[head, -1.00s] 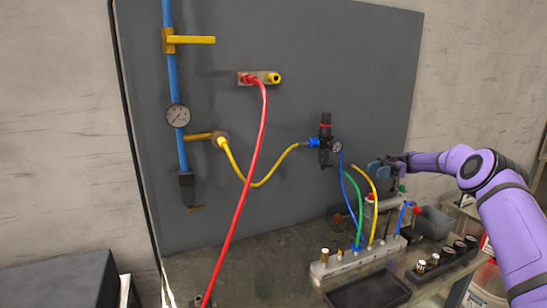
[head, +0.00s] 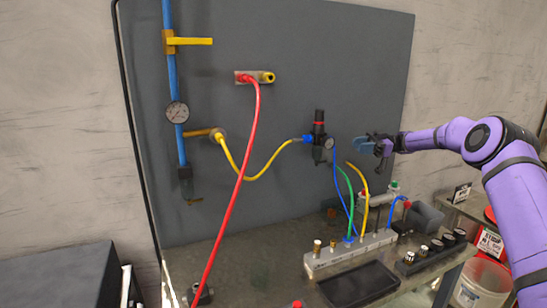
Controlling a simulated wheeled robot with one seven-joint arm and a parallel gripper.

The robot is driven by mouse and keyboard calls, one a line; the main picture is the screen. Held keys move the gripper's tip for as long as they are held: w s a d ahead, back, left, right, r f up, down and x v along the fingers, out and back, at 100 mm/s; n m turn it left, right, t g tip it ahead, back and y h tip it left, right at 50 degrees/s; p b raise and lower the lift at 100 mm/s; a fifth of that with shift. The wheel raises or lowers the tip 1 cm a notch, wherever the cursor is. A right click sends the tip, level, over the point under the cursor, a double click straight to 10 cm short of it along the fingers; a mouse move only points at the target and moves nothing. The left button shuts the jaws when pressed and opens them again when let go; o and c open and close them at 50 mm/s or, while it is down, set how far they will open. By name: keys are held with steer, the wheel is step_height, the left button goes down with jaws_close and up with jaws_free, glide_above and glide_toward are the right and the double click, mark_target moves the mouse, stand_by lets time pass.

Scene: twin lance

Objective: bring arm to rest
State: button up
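My purple arm reaches in from the right edge. My gripper (head: 364,144) is at its left end, in front of the right part of the grey panel (head: 270,130) and above the bench. It points left, with bluish fingers. It is too small to tell whether the fingers are open or shut, and I see nothing clearly held. The gripper is right of the black regulator (head: 319,138) and apart from it. It is above the yellow tube (head: 364,195) and the grey manifold (head: 350,252).
A red hose (head: 236,180) hangs from the panel to the bench. Blue and green tubes rise from the manifold. A black tray (head: 360,285), a row of dark fittings (head: 435,251) and a grey bin (head: 425,217) stand at right. A white bucket (head: 482,280) is beyond the bench edge.

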steer(key=a+r+m+t+h, duration=0.1)
steer(key=a+r+m+t, duration=0.1)
steer(key=a+r+t, duration=0.3)
steer(key=a+r+m+t, duration=0.1)
steer(key=r+m+t, duration=0.15)
steer(key=r, duration=0.55)
steer(key=a+r+m+t+h, duration=0.1)
steer(key=a+r+t, duration=0.2)
steer(key=r+t, duration=0.25)
steer(key=s+d+r+m+t+h, duration=0.3)
steer(key=s+r+m+t+h, duration=0.35)
steer(key=s+r+h, duration=0.25)
steer(key=s+d+f+m+g+h, duration=0.2)
steer(key=s+d+m+h, duration=0.15)
steer(key=s, duration=0.65)
steer(key=s+d+f+m+g+h, duration=0.1)
steer(key=s+d+f+m+h, duration=0.25)
steer(key=s, duration=0.75)
steer(key=s+f+m+g, duration=0.1)
steer(key=s+f+g, duration=0.3)
steer(key=s, duration=0.9)
steer(key=s+f+m+g, duration=0.1)
steer(key=s+f+g, duration=0.3)
steer(key=s+f, duration=0.5)
steer(key=s, duration=0.4)
steer(key=shift+s+a+f+m, duration=0.2)
steer(key=shift+s+a+m, duration=0.1)
steer(key=shift+m, duration=0.1)
